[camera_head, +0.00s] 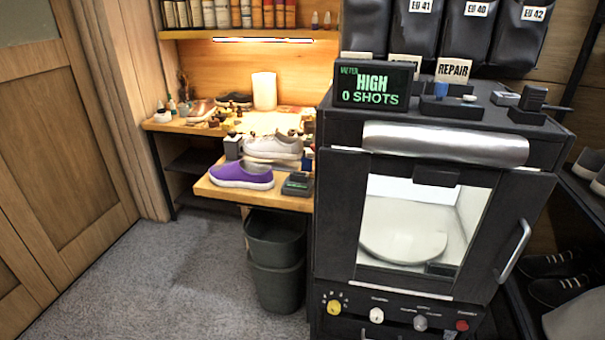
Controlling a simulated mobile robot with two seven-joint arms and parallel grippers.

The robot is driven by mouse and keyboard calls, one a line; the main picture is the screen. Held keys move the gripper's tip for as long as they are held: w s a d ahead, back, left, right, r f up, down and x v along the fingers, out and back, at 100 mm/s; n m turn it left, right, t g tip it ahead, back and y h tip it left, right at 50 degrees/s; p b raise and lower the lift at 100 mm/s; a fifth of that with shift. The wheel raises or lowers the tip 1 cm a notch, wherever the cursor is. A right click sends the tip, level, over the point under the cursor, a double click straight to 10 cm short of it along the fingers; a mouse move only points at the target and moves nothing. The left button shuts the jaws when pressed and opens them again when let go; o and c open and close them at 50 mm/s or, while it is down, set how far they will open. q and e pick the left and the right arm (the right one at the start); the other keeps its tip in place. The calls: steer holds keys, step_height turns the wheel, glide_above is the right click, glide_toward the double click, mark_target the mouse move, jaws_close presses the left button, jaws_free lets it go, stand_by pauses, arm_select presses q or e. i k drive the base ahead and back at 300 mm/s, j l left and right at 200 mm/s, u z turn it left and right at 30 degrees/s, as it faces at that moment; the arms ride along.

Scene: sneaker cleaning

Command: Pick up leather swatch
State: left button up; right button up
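I cannot pick out a leather swatch for certain in the head view. Small items lie on the wooden workbench (222,194), too small to tell apart. A purple slip-on shoe (241,175) stands on its front part, with a pale sneaker (273,147) behind it. Neither of my grippers is in view, so their state does not show.
A black cabinet (335,215) with a lit window and a round plate inside stands at centre right. Its top holds a display (374,85) and small tools. A dark bin (276,262) stands below the bench. Grey floor (180,285) is clear at left, beside wooden doors (60,150).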

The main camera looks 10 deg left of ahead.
mark_target(306, 164)
steer(key=j+z, duration=0.15)
steer(key=z, duration=0.2)
steer(key=i+j+z, duration=0.1)
steer(key=z, duration=0.25)
steer(key=j+z, duration=0.35)
steer(key=k+j+z, duration=0.1)
steer(key=j+z, duration=0.3)
steer(key=j, duration=0.35)
steer(key=j+z, duration=0.1)
steer(key=j, duration=0.35)
steer(key=k+j, duration=0.15)
steer(key=j, duration=0.25)
steer(key=z, duration=0.05)
